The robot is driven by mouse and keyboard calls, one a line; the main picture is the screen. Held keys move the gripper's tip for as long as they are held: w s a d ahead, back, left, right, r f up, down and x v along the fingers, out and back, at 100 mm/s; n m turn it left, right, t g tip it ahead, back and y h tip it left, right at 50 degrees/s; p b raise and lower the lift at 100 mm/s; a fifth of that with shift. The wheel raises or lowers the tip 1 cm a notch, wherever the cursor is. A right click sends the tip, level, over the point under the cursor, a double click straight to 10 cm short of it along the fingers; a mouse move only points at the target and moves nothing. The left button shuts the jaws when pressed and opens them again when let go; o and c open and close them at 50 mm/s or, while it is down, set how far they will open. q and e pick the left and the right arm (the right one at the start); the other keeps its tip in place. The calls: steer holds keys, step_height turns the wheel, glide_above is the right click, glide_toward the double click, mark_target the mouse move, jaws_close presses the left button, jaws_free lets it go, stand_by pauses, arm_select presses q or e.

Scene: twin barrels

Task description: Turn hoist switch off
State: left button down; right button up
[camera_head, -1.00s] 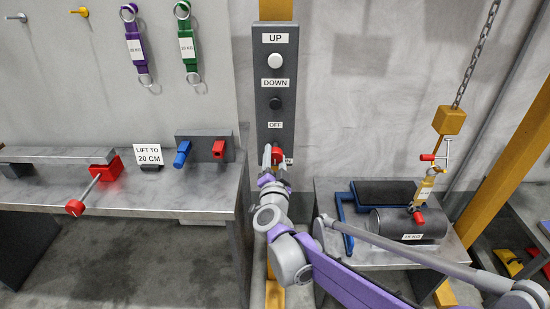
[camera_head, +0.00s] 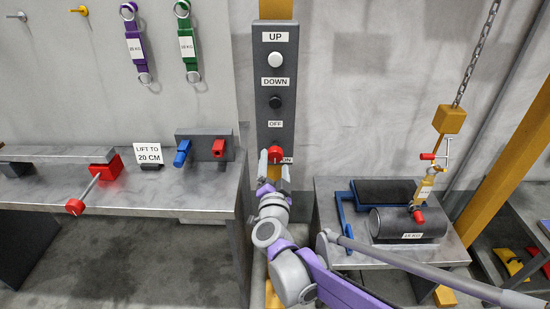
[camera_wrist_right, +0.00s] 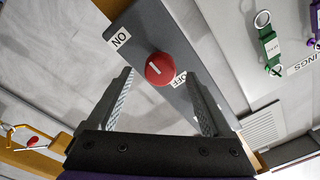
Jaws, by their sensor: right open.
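The red hoist switch knob (camera_head: 275,153) sits low on the dark control panel (camera_head: 275,60), between the OFF label (camera_head: 275,124) and the ON label (camera_head: 287,160). The right wrist view shows the knob (camera_wrist_right: 160,69) with a short white line on its face; I cannot tell for sure which label it points to. My right gripper (camera_head: 274,172) is open and empty, just below and in front of the knob, apart from it. Its two fingers (camera_wrist_right: 158,80) stand either side of the knob in the right wrist view. My left gripper is not in view.
A white UP button (camera_head: 275,60) and a black DOWN button (camera_head: 275,102) are higher on the panel. A workbench (camera_head: 200,195) stands left. At right, a dark cylinder (camera_head: 408,224) rests on a small table beneath the chain (camera_head: 476,55) and yellow hook block (camera_head: 448,120).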

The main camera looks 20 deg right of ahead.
steer(key=v, duration=0.7)
steer(key=s+a+n+g+y+p, duration=0.4)
steer(key=s+a+n+y+p, duration=0.15)
steer(key=s+n+y, duration=0.35)
steer(key=s+d+f+n+g+h+p, duration=0.1)
steer(key=s+d+f+g+h+p, duration=0.1)
steer(key=s, duration=0.5)
steer(key=s+d+f+n+g+h+p, duration=0.1)
steer(key=s+d+f+n+g+p, duration=0.1)
steer(key=s+d+f+g, duration=0.3)
steer(key=s+d+g, duration=0.1)
steer(key=s+d, duration=0.1)
steer(key=s, duration=0.1)
steer(key=shift+s+f+h, duration=0.25)
steer(key=shift+h, duration=0.15)
